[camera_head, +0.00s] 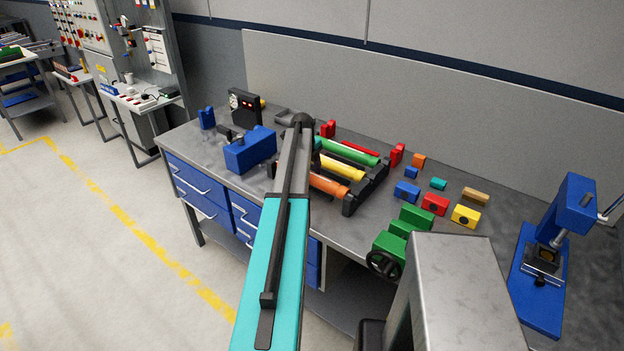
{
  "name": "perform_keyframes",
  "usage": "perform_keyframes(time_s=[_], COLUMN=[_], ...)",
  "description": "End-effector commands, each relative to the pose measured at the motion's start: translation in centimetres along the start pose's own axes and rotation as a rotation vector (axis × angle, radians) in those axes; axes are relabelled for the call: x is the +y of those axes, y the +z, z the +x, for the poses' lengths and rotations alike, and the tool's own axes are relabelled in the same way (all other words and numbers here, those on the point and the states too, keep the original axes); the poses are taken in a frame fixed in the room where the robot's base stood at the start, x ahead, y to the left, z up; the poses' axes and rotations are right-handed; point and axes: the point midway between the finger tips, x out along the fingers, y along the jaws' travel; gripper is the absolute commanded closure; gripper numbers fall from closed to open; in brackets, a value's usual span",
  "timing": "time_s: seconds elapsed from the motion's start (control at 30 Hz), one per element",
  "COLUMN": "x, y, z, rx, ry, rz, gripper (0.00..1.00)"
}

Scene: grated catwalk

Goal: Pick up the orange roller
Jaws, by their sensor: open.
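The orange roller (329,185) lies in a black rack (371,187) on the grey workbench. It is the front roller of the row, nearest the bench's front edge. My arm's turquoise and grey link crosses in front of its left part and hides it. A yellow roller (343,167) and a green roller (352,152) lie behind it in the same rack. My gripper is not visible; my arm passes over the left side of the rack, and I cannot tell how far the gripper is from the roller.
A blue vise (250,150) stands left of the rack. Red, blue, yellow and other small blocks (435,203) lie to the right. A green machine with a handwheel (391,249) is at the front right, and a blue press (552,250) farther right. A wall closes the back.

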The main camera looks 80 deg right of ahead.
Motion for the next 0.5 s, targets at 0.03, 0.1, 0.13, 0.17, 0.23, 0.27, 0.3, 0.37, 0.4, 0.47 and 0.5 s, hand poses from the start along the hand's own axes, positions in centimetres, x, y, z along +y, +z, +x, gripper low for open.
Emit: perform_keyframes(time_s=[0.03,0.1,0.13,0.17,0.23,0.27,0.3,0.37,0.4,0.47,0.5], x=[0.0,0.0,0.0,0.0,-0.01,-0.01,-0.01,-0.01,-0.01,-0.01,-0.02], y=[0.0,-0.01,-0.01,-0.01,-0.01,-0.01,-0.01,-0.02,-0.02,-0.02,-0.02], z=[-0.01,-0.02,-0.02,-0.03,-0.03,-0.03,-0.03,-0.03,-0.03,-0.03,-0.03], rx=[0.0,0.0,0.0,0.0,0.0,0.0,0.0,0.0,0.0,0.0,0.0], ry=[0.0,0.0,0.0,0.0,0.0,0.0,0.0,0.0,0.0,0.0,0.0], rz=[0.0,0.0,0.0,0.0,0.0,0.0,0.0,0.0,0.0,0.0,0.0], gripper=[0.4,0.4,0.4,0.4,0.4,0.41,0.48,0.58,0.65,0.75,0.82])
